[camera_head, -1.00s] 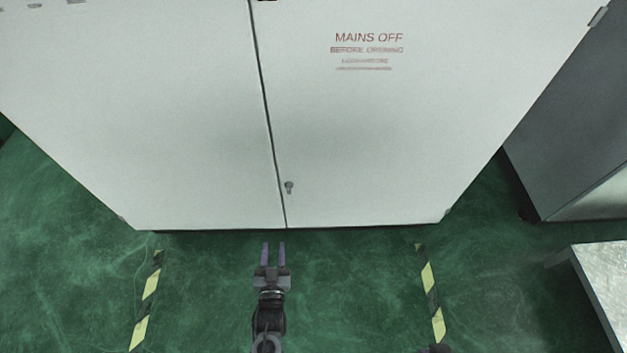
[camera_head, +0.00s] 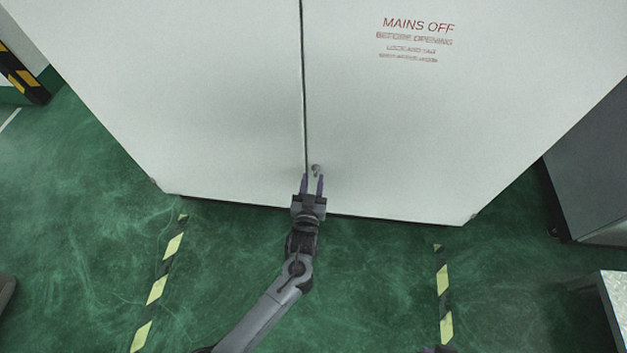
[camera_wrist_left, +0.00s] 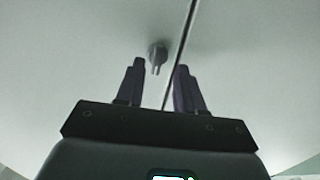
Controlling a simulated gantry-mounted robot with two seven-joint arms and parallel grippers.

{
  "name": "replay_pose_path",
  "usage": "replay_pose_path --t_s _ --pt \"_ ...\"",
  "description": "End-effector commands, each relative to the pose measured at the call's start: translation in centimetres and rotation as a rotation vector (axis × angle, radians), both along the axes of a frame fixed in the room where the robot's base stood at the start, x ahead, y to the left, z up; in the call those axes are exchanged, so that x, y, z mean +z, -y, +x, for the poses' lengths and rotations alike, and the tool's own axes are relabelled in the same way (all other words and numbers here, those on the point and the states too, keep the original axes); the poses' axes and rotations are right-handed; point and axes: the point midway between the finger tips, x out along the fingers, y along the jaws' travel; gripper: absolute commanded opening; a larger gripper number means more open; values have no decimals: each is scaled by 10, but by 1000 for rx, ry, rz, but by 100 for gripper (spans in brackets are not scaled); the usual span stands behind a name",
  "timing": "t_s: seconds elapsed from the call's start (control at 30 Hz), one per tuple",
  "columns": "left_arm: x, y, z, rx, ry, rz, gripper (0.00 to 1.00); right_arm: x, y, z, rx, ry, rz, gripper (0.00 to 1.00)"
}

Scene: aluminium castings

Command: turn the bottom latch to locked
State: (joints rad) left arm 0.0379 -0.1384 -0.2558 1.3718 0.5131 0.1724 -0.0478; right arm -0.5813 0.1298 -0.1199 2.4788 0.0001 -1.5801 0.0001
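The bottom latch (camera_head: 316,169) is a small grey knob on the right door of the white cabinet (camera_head: 400,130), close to the door seam. It also shows in the left wrist view (camera_wrist_left: 157,54), with a short tab pointing down. My left gripper (camera_head: 313,178) is open, its two purple fingers pointing up at the cabinet just below the latch. In the left wrist view the latch appears between and just beyond the fingertips (camera_wrist_left: 160,66), with nothing held. Whether the fingers touch it I cannot tell. My right gripper is not seen.
Yellow and black floor strips lie at the left (camera_head: 165,265) and right (camera_head: 443,290) on the green floor. A grey cabinet (camera_head: 595,180) stands at the right, with a pale metal surface (camera_head: 615,300) in front of it. The floor before the white cabinet is clear.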

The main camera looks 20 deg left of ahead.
Motion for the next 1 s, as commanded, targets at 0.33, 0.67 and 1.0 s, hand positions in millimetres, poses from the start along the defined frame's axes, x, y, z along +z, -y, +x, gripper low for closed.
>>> replay_pose_path --t_s 0.33,0.67,1.0 --pt "0 -4 18 -1 -1 0 37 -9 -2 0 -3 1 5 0" --pt "0 -4 18 -1 -1 0 19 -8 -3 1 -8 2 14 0" --pt "0 -4 17 -1 -1 1 0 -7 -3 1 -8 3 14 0"
